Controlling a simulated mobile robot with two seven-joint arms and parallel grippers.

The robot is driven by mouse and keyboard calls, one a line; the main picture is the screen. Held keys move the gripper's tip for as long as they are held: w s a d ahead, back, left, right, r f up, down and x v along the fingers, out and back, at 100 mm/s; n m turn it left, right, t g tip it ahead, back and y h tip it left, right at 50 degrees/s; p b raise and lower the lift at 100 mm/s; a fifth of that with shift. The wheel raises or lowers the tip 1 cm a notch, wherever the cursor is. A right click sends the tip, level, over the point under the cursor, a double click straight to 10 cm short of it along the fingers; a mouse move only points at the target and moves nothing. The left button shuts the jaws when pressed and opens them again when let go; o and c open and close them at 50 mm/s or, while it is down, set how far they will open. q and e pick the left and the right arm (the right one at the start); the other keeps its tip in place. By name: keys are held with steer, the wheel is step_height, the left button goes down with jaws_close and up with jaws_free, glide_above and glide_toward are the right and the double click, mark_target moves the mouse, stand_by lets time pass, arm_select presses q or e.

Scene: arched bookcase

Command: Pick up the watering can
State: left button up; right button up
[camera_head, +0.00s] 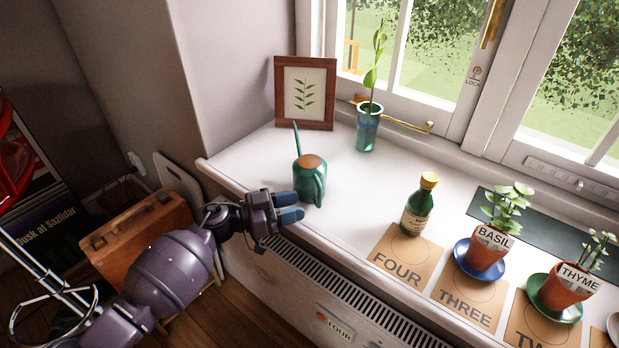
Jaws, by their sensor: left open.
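The green watering can (308,178) stands upright on the white windowsill. It has a brown top, a thin spout pointing up and back to the left, and a handle on its near right side. My left gripper (291,206) is at the sill's front edge, just in front of and left of the can's lower body. Its blue-tipped fingers are open and point right toward the can. The near finger overlaps the sill edge in the picture; I cannot tell whether any finger touches the can. My right gripper is not in view.
Behind the can stand a framed leaf picture (305,92) and a glass vase with a sprig (368,128). To the right are a green bottle (417,206), a basil pot (487,247) and a thyme pot (565,285). The sill between can and bottle is clear.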

mark_target(317, 202)
arm_select(q)
steer(key=shift+x, duration=0.9)
steer(key=x, duration=0.1)
steer(key=b+x, duration=0.1)
steer(key=x, duration=0.2)
steer(key=shift+w+f+b, duration=0.15)
steer(key=shift+f+b, duration=0.15)
steer(key=shift+b, duration=0.05)
steer(key=shift+w+d+r, duration=0.1)
steer(key=shift+d+r, duration=0.15)
steer(key=shift+d, duration=0.05)
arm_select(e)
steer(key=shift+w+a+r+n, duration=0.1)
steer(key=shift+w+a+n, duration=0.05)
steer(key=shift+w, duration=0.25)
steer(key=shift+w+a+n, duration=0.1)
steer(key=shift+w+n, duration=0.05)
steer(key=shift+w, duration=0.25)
arm_select(q)
steer(key=c, duration=0.7)
jaws_close()
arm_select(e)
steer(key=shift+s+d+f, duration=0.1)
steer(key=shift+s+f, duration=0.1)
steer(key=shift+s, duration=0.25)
